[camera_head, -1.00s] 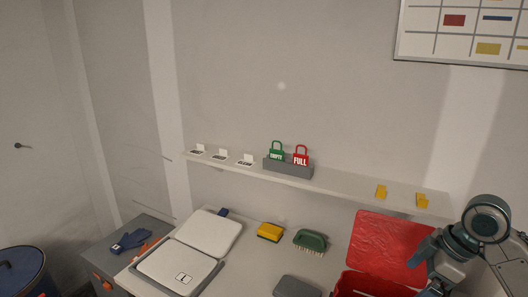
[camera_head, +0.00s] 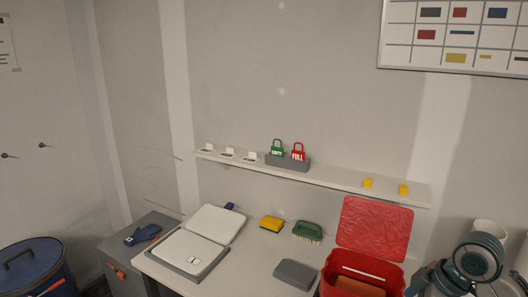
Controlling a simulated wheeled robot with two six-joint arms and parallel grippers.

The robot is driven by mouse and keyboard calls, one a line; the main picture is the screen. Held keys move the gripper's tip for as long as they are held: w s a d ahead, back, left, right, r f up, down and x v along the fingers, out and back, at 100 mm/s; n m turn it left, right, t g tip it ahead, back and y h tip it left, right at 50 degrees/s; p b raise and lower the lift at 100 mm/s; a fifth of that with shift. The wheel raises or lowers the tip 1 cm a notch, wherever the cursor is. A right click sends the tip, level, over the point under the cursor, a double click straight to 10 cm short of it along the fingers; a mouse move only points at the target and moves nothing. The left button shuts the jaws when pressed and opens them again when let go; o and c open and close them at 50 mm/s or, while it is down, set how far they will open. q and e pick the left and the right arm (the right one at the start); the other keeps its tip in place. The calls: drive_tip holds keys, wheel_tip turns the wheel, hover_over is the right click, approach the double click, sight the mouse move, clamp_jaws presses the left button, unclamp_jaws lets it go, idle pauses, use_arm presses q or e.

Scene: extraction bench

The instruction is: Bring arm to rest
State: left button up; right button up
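My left arm and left gripper are out of view.
A wall shelf (camera_head: 335,179) bears green (camera_head: 277,149) and red tags (camera_head: 298,152). A blue bin (camera_head: 36,268) stands left.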

drive_tip(key=s+a+f+m+t+h, duration=0.1)
drive_tip(key=s+a+f+m, duration=0.2)
drive_tip(key=s+f, duration=0.35)
drive_tip(key=s+a+f+m, duration=0.2)
drive_tip(key=s+a+f, duration=0.1)
drive_tip(key=f, duration=0.6)
drive_tip(key=s+f+m+h, duration=0.3)
drive_tip(key=s+f+m, duration=0.2)
drive_tip(key=s, duration=0.7)
wheel_tip(320, 180, down, 37)
drive_tip(key=d+g+b, duration=0.1)
drive_tip(key=d+b, duration=0.2)
drive_tip(key=b, duration=0.2)
use_arm(q)
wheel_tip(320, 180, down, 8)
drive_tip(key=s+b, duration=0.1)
drive_tip(key=b, duration=0.2)
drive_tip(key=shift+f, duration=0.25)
use_arm(e)
drive_tip(key=s+f+g, duration=0.1)
drive_tip(key=s+f, duration=1.7)
drive_tip(key=f, duration=0.2)
drive_tip(key=shift+s+d+f, duration=0.2)
drive_tip(key=shift+d+f, duration=0.1)
drive_tip(key=shift+d, duration=0.05)
